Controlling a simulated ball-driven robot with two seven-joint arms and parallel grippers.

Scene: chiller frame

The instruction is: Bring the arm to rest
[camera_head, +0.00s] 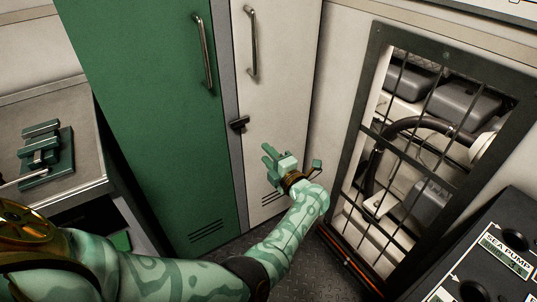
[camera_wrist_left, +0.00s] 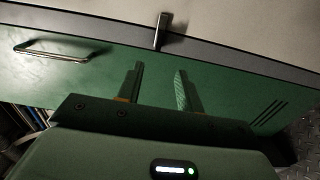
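My left arm (camera_head: 285,240), pale green with swirl markings, reaches in from the lower left of the head view. My left gripper (camera_head: 267,154) is raised in front of the lower part of the white locker door (camera_head: 275,95), just below a dark latch (camera_head: 239,123). In the left wrist view its two fingers (camera_wrist_left: 159,70) stand apart with nothing between them, so it is open and empty. Behind them is the green locker door (camera_wrist_left: 60,65). I cannot tell the exact gap between the fingers and the doors. My right gripper is not in view.
The green locker door (camera_head: 150,100) stands left of the white one, both with bar handles. A barred dark frame (camera_head: 352,150) with machinery behind it is at the right. A black "SEA PUMP" panel (camera_head: 480,265) is at lower right. A grey counter (camera_head: 85,120) is at left.

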